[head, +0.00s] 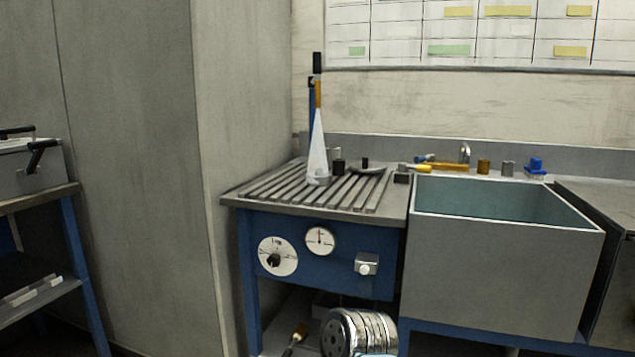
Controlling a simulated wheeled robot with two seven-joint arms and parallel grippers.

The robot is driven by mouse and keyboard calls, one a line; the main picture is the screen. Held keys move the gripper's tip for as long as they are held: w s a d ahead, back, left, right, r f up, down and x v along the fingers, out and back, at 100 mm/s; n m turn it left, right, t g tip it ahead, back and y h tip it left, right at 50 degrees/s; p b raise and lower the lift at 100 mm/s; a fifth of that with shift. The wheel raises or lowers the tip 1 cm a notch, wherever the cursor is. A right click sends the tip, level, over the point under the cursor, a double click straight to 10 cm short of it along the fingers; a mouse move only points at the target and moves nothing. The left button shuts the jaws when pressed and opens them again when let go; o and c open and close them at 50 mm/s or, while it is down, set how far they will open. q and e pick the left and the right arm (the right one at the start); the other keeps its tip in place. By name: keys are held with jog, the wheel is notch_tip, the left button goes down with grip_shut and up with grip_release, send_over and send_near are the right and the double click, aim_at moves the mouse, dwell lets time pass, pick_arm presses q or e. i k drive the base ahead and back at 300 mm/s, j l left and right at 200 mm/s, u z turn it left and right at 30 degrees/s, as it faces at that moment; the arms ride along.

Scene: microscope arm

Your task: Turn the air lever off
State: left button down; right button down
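A blue panel (339,279) sits under the slatted metal bench top on the left of the sink. On it is a round white dial plate (289,265) with a black knob or lever (273,260) at its middle. The marks on the plate are too small to read, so I cannot tell its setting. I cannot tell for sure which is the air lever. Neither gripper is in view.
The slatted bench top (262,191) carries a clear cone with an upright rod. A deep grey sink (500,268) stands at right. A ridged metal cylinder (358,332) lies below the panel. The panel front looks unobstructed.

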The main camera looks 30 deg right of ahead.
aim_at(402, 167)
jog(key=z, duration=1.6)
